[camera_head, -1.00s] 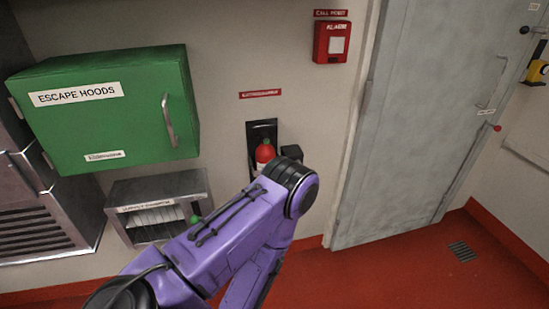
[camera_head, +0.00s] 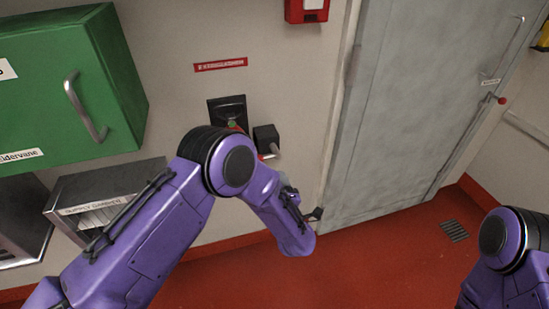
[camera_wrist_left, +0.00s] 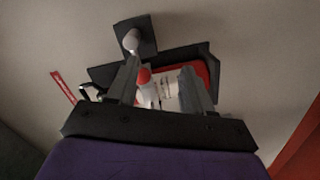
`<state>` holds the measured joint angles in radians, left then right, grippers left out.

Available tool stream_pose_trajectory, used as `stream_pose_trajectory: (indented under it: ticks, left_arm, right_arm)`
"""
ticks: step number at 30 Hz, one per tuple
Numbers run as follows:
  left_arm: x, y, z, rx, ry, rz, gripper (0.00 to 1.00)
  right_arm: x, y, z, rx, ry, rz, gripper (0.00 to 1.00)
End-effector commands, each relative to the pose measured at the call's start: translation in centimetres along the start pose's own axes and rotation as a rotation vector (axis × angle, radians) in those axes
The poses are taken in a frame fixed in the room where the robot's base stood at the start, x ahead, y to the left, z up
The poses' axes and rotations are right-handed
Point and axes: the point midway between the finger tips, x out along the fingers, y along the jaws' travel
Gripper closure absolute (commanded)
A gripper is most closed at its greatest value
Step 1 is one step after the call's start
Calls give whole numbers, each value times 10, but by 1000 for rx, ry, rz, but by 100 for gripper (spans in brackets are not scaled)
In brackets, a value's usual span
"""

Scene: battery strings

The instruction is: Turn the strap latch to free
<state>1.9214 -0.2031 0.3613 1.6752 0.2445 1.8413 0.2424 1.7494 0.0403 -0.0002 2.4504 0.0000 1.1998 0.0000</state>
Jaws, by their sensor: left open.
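The strap latch (camera_head: 266,139) is a small dark box on the wall with a pale knob or lever, just right of the black extinguisher bracket (camera_head: 227,104). In the left wrist view the latch's dark plate and pale knob (camera_wrist_left: 132,40) lie beyond the fingers. My left gripper (camera_wrist_left: 160,88) is open, its two fingers pointing at the bracket. A red-tipped pale part (camera_wrist_left: 145,77) shows between the fingers; I cannot tell whether anything touches it. The red extinguisher (camera_wrist_left: 203,70) is mostly hidden behind the fingers; in the head view my left arm covers most of it.
A green cabinet (camera_head: 50,80) and a grey open holder (camera_head: 108,196) are on the wall at left. A grey door (camera_head: 420,110) stands right of the bracket. The red floor (camera_head: 380,255) is clear in front. My right arm shows at the lower right.

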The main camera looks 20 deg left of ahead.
Motion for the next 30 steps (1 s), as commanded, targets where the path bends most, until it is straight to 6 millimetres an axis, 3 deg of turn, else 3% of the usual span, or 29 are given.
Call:
stream_pose_trajectory:
  ticks: [2,5,18,29,30]
  left_arm:
    - [4,28,9,-134,68,42,49]
    - [11,42,10,-194,99,55,49]
    - [97,46,2,-190,95,56,49]
    - [108,47,1,-186,92,57,49]
    - [108,47,1,-186,92,57,56]
  right_arm:
    - [6,-1,2,0,0,0,57]
    - [5,-1,2,0,1,-1,57]
    - [0,0,0,0,1,-1,57]
    - [0,0,0,0,1,-1,57]
    - [0,0,0,0,1,-1,57]
